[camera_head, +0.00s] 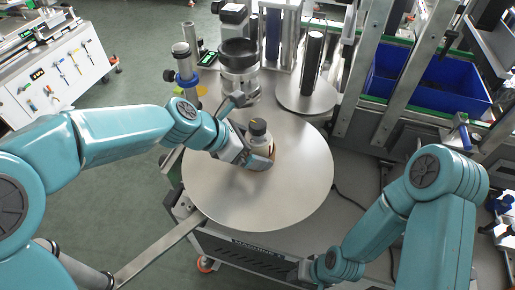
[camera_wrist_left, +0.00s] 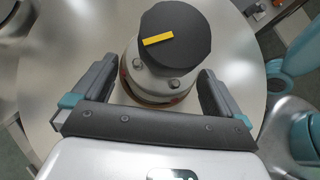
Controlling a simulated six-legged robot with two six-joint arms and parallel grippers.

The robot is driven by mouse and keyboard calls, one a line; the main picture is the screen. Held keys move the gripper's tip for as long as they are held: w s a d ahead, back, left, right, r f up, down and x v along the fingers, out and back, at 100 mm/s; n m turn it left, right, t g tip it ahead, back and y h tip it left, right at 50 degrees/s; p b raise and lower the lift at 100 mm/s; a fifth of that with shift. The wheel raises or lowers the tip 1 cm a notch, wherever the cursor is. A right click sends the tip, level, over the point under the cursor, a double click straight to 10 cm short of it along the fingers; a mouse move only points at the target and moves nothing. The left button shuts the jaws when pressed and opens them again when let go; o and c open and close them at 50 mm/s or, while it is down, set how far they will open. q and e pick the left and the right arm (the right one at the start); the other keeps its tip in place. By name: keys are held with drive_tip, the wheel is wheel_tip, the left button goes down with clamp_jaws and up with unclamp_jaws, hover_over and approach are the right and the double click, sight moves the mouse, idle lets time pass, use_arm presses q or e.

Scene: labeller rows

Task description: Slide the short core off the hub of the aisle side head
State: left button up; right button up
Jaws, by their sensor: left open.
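A hub with a black round cap (camera_head: 257,127) stands on a large round steel disc (camera_head: 300,195). In the left wrist view the cap (camera_wrist_left: 176,45) carries a yellow bar, with a pale bolted collar (camera_wrist_left: 165,80) under it. A brownish band (camera_wrist_left: 150,97) shows low around the hub; I cannot tell for sure that it is the short core. My left gripper (camera_head: 258,158) is open, low over the disc. Its fingers (camera_wrist_left: 158,85) stand on either side of the hub, with gaps visible. My right gripper (camera_head: 303,270) is low in the head view, too small to judge.
A smaller disc with a dark upright roller (camera_head: 312,62) stands behind the large disc. A blue bin (camera_head: 430,85) and metal posts stand at right. The front of the disc is clear.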

use_arm(q)
drive_tip(key=shift+x, duration=1.2)
drive_tip(key=shift+r, duration=0.1)
drive_tip(key=shift+w+a, duration=0.1)
drive_tip(key=c, duration=0.7)
drive_tip(key=shift+o, duration=0.2)
drive_tip(key=shift+r+p, duration=6.85)
drive_tip(key=shift+p, duration=0.35)
drive_tip(key=shift+r, duration=1.35)
